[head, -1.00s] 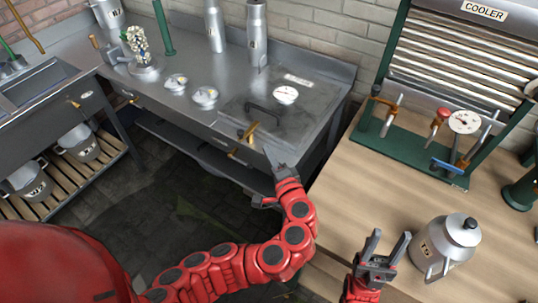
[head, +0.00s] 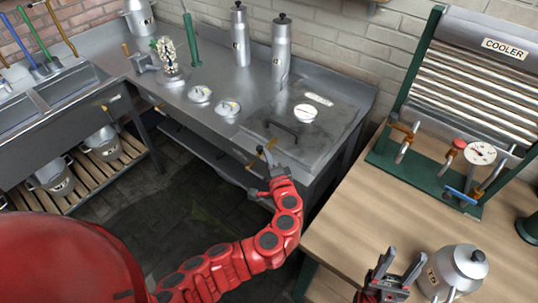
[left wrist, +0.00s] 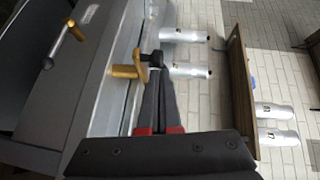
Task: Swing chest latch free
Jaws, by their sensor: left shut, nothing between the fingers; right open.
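The steel chest (head: 335,122) is built into the right end of the counter, its lid shut. A brass latch (head: 271,145) sits on its front edge; it also shows in the left wrist view (left wrist: 124,72). My left gripper (head: 266,157) is shut and empty at the latch. In the left wrist view its dark fingertips (left wrist: 152,64) are right beside the brass piece; whether they touch cannot be told.
The lid has a dark handle (head: 283,129) and a round gauge (head: 305,113). A green valve stand (head: 430,178) is on the wooden table (head: 375,215). The floor left of my arm is clear.

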